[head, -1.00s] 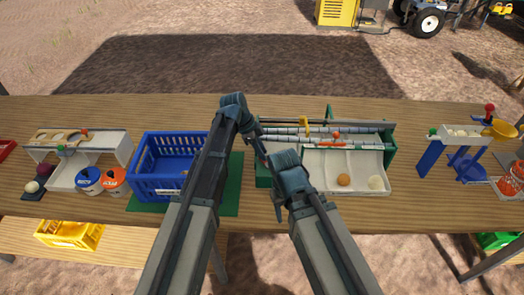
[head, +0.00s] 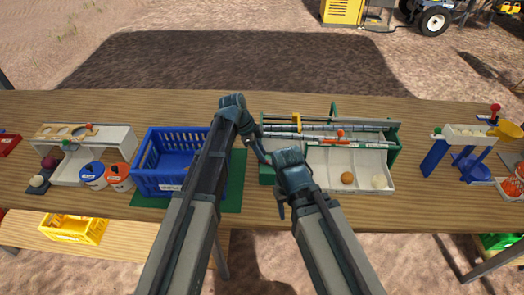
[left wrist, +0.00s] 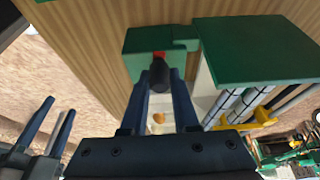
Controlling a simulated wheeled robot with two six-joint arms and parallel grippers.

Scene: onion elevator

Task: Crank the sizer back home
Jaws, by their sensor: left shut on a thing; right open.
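The sizer (head: 393,150) is a green and white machine with long grey rollers, right of centre on the table. A yellow marker (head: 297,122) sits over the rollers near their left end, and an orange-red piece (head: 341,135) lies nearer the middle. My left gripper (head: 262,152) is at the sizer's left end. In the left wrist view its fingers are shut on a dark crank knob (left wrist: 160,76), with red showing just beyond it. The crank's arm is hidden. My right gripper (head: 281,208) is open and empty in front of the sizer's left end.
An orange ball (head: 347,177) and a pale onion (head: 380,182) lie in the sizer's white tray. A blue crate (head: 165,185) on a green mat stands close to the left. A blue-legged stand (head: 434,158) is at the right.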

